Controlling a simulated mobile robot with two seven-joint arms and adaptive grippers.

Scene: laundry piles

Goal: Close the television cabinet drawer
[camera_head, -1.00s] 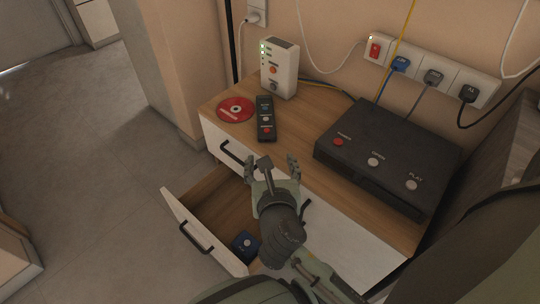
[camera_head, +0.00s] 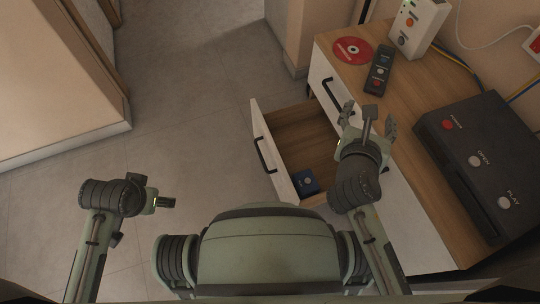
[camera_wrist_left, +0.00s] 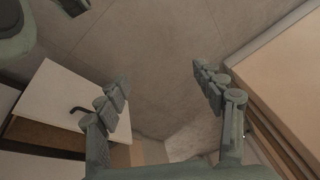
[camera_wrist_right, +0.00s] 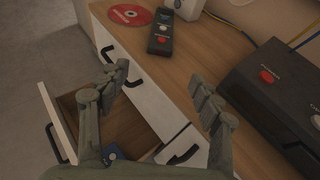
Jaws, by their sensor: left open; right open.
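The television cabinet (camera_head: 396,117) has a wooden top and white fronts. Its lower drawer (camera_head: 274,158) is pulled out, with a white front, a black handle and a blue item (camera_head: 305,182) inside. The open drawer also shows in the right wrist view (camera_wrist_right: 60,122) and at the left of the left wrist view (camera_wrist_left: 62,92). My right gripper (camera_head: 368,122) is open and empty, above the cabinet's front edge and to the right of the open drawer. My left gripper (camera_head: 163,202) is open and empty, above the floor to the left of the drawer.
On the cabinet top are a red disc (camera_head: 352,51), a black remote (camera_head: 378,70), a white router (camera_head: 418,25) and a black player box (camera_head: 483,160). The floor (camera_head: 190,110) left of the drawer is clear. Another furniture piece (camera_head: 60,90) stands at the far left.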

